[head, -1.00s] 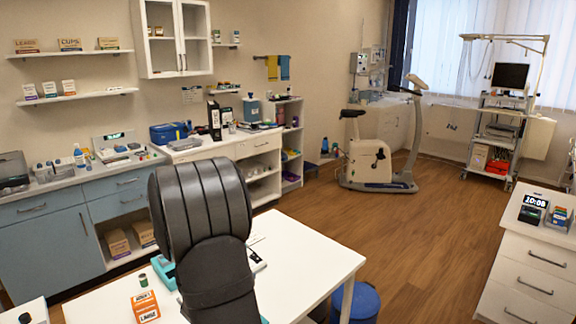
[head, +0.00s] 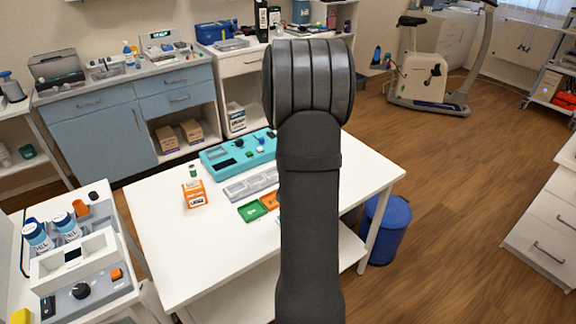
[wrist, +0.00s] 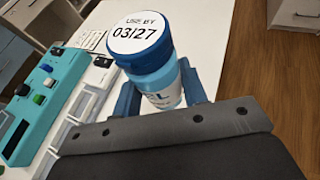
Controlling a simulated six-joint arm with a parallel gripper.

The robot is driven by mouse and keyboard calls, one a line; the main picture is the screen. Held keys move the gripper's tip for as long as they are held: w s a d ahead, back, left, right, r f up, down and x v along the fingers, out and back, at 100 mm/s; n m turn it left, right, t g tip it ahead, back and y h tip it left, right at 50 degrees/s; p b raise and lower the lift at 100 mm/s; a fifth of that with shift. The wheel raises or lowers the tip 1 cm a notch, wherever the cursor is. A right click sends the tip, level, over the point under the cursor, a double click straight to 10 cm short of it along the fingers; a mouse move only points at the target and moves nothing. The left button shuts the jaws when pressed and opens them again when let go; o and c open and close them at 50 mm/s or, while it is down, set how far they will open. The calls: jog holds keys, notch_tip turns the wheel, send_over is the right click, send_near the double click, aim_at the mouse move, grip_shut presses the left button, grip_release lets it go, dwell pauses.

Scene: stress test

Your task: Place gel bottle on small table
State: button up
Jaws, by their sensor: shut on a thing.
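In the wrist view, my gripper (wrist: 159,90) is shut on a gel bottle (wrist: 160,98). The bottle has a blue cap marked "USE BY 03/27" and a white label with partly hidden lettering. Its cap tilts towards the camera, and it is held over the white table (wrist: 210,22). In the head view, my dark arm hides the gripper and the held bottle. The white table (head: 160,240) stands in front of me there. Two similar blue-capped bottles (head: 38,238) stand on a white stand (head: 100,195) at the left.
The table bears a teal control panel (head: 240,150), grey trays (head: 250,183), an orange box (head: 195,195), a small green-capped jar (head: 193,170) and a green card (head: 252,211). Its front left is clear. A blue bin (head: 388,228) stands on the floor at the right.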

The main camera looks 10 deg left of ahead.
jog(key=w+a+f, duration=0.1)
jog(key=a+f, duration=0.1)
jog(key=a, duration=0.1)
jog(key=w+a+f, duration=0.1)
jog(key=a+f, duration=0.1)
jog(key=a, duration=0.1)
jog(key=w+a+f, duration=0.1)
jog(key=a+f, duration=0.1)
jog(key=a, duration=0.1)
jog(key=shift+w+a+f, duration=0.1)
jog(key=shift+w+a, duration=0.1)
jog(key=shift+a, duration=0.15)
jog(key=shift+f, duration=2.05)
jog(key=shift+f, duration=0.15)
